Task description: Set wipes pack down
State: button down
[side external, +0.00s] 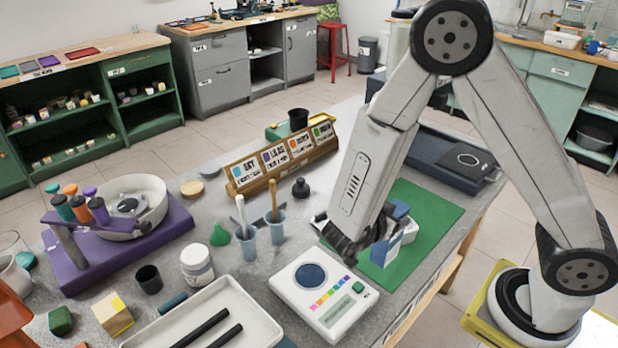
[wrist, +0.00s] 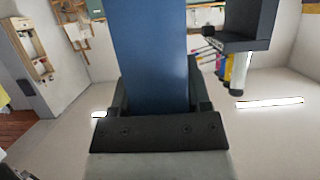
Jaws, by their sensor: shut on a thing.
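The wipes pack (side external: 387,250), blue and white, is in my gripper (side external: 372,240) in the side view. It is upright over the near left part of the green mat (side external: 432,212). I cannot tell whether its lower edge touches the mat. In the wrist view the pack (wrist: 152,55) is a broad blue face between the two dark fingers of my gripper (wrist: 158,100), which is shut on it. My gripper and wrist hide part of the pack in the side view.
A white scale (side external: 340,311) with a dark round plate stands just left of the mat. A dark tray (side external: 440,165) lies behind the mat. Blue cups (side external: 246,243) and a card rack (side external: 275,158) stand further left. The right part of the mat is clear.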

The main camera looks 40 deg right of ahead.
jog(key=shift+f, duration=0.15)
jog(key=shift+f, duration=1.8)
jog(key=shift+c, duration=0.2)
grip_release()
jog(key=shift+a+r, duration=0.3)
jog(key=shift+a, duration=0.2)
jog(key=v, duration=1.1)
